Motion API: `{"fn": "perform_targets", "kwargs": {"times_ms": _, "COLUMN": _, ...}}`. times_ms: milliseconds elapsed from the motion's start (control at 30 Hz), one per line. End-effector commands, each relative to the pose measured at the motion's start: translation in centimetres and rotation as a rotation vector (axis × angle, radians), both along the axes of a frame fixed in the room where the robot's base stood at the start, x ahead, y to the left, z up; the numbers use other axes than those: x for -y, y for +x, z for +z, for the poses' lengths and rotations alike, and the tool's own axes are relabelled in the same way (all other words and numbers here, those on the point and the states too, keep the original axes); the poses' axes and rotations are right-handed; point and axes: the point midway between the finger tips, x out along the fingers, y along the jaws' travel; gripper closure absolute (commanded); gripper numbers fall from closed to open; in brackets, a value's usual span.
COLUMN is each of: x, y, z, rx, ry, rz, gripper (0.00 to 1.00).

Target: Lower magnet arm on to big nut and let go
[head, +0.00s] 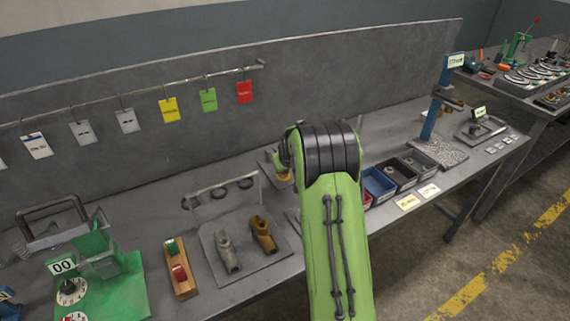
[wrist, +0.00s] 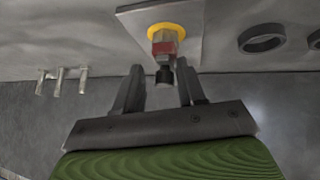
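My gripper (wrist: 160,68) shows in the wrist view with its two dark fingers apart. Between and just beyond the fingertips is a fitting (wrist: 164,46) with a black stub, a red and grey faceted body and a yellow ring, on a grey plate (wrist: 133,13). The fingers look clear of it on both sides. In the head view my green arm hides the gripper. A blue post (head: 437,97) with a dark side arm (head: 449,99) stands on a speckled slab (head: 440,152) at the right. I cannot tell for sure which part is the magnet arm or the big nut.
A blue bin (head: 379,184) and dark bins sit right of my arm. A plate with two pipe fittings (head: 263,234), a wooden block with buttons (head: 180,268) and a green machine (head: 100,280) stand to the left. Coloured tags (head: 208,100) hang behind.

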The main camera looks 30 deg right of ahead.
Motion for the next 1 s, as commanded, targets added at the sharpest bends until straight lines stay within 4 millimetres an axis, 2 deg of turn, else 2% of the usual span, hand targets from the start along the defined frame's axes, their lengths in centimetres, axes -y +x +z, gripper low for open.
{"fn": "perform_targets", "kwargs": {"times_ms": 33, "x": -0.4, "y": -0.3, "z": -0.8, "rx": -0.020, "ry": 0.012, "rz": 0.004, "gripper": 0.52}}
{"fn": "perform_targets", "kwargs": {"times_ms": 367, "x": -0.5, "y": -0.4, "z": 0.2, "rx": -0.008, "ry": 0.009, "rz": 0.006, "gripper": 0.52}}
{"fn": "perform_targets", "kwargs": {"times_ms": 467, "x": -0.9, "y": -1.4, "z": 1.8, "rx": -0.005, "ry": 0.007, "rz": 0.006, "gripper": 0.52}}
{"fn": "perform_targets", "kwargs": {"times_ms": 800, "x": -3.2, "y": -7.1, "z": 9.2, "rx": -0.009, "ry": 0.008, "rz": 0.006, "gripper": 0.52}}
{"fn": "perform_targets", "kwargs": {"times_ms": 1000, "x": -3.9, "y": -9.0, "z": 11.5, "rx": -0.013, "ry": 0.010, "rz": 0.006, "gripper": 0.52}}
